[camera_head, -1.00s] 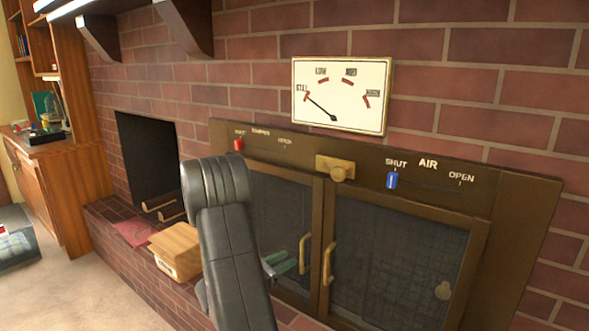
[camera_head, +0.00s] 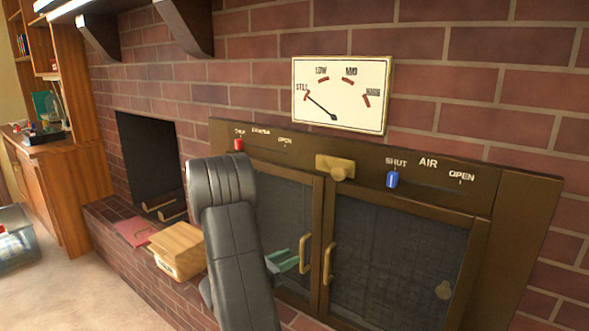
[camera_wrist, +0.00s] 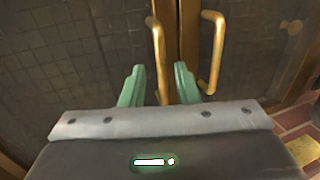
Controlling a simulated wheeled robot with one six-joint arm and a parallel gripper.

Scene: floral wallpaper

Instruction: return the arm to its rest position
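In the head view my gripper (camera_head: 288,262) shows as green fingers just left of the door handles, partly hidden behind my dark arm. I cannot tell whether a finger touches a handle.
A dial panel (camera_head: 340,95) hangs on the brick wall, its needle at STILL. Below are a red slider (camera_head: 238,144), a brass knob (camera_head: 341,173) and a blue slider (camera_head: 392,180). A wooden box (camera_head: 178,252) and a red mat (camera_head: 137,232) lie on the brick hearth (camera_head: 110,215).

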